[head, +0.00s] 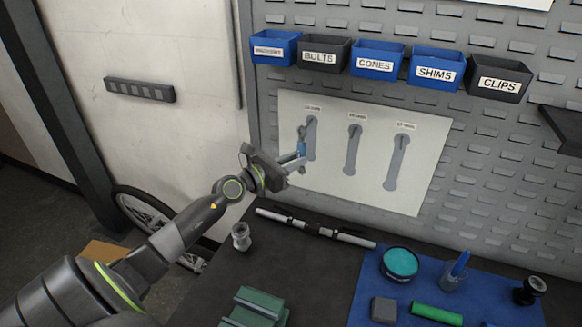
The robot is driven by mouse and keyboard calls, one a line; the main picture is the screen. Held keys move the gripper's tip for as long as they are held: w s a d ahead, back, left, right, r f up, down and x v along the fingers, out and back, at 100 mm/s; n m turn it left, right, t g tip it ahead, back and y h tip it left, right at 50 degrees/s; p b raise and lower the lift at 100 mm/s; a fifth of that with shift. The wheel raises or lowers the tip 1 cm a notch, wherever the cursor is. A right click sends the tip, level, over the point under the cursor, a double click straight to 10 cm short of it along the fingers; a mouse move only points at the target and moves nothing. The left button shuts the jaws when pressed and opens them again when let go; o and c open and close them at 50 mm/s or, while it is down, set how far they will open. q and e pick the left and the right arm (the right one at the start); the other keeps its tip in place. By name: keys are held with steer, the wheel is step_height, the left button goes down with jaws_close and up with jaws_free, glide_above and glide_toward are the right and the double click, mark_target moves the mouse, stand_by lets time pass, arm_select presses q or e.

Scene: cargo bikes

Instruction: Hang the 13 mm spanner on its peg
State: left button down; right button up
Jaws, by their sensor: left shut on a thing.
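The pale shadow board (328,189) hangs on the grey pegboard wall and bears three grey spanner outlines. The left outline (311,150) has a small label above it, too blurred to read surely; the middle outline (352,152) and right outline (397,165) stand clear. My left gripper (298,158) is in front of the board's left side, just left of and partly over the left outline. It is shut on a slim piece, apparently the spanner (302,134), held roughly upright. Most of it is hidden by the gripper, and whether it touches a peg cannot be told. My right gripper is out of view.
Labelled bins, including the CONES bin (377,60), line the wall above the board.

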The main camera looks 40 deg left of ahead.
arm_select(q)
steer(key=shift+w+a+f+b, duration=0.1)
steer(key=shift+w+a+b, duration=0.15)
steer(key=shift+w+b, duration=0.6)
steer(key=shift+w+a+f+b, duration=0.1)
steer(key=shift+w+f+b, duration=0.15)
steer(key=shift+w, duration=0.2)
steer(key=shift+w+a+f+b, duration=0.1)
steer(key=shift+w+b, duration=0.1)
steer(key=shift+w, duration=0.2)
steer(key=c, duration=1.2)
jaws_free()
steer(key=shift+s, duration=0.15)
steer(key=shift+b+v, duration=3.55)
steer(key=shift+v, duration=5)
